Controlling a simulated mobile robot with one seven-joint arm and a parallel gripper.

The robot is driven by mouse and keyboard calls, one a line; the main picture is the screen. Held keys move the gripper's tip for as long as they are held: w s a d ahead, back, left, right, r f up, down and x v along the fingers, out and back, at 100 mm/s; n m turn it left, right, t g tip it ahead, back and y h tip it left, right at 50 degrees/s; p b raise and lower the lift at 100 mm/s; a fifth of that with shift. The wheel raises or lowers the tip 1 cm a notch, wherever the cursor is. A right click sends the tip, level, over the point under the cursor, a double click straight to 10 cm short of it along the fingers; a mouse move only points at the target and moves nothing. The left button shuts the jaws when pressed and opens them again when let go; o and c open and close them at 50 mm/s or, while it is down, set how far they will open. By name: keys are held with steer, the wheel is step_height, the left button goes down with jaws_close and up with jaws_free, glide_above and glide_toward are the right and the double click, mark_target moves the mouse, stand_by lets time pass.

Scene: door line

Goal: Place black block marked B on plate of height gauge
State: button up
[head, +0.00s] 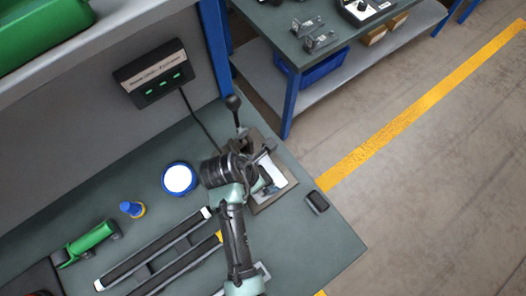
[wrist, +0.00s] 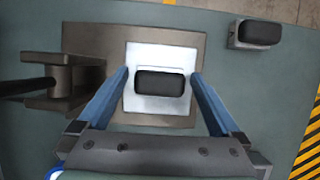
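The height gauge has a brown-grey base (wrist: 185,45) with a square white plate (wrist: 160,53) on it; the plate also shows in the head view (head: 279,177). A black block (wrist: 160,83) lies on the white plate in the wrist view. My gripper (wrist: 160,74) is open, with its blue fingers on either side of this block and a visible gap on each side. A second black block (wrist: 261,32) sits on a small grey piece at the upper right; it also shows in the head view (head: 317,201). No letter is readable on either block.
The gauge's dark upright (wrist: 65,82) stands left of the plate in the wrist view. A blue-rimmed white round dish (head: 179,179), a blue-capped bottle (head: 132,209) and a green tool (head: 92,240) lie to the left. The bench's right edge is near the second block.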

steer(key=v, duration=1.2)
steer(key=shift+r, duration=0.1)
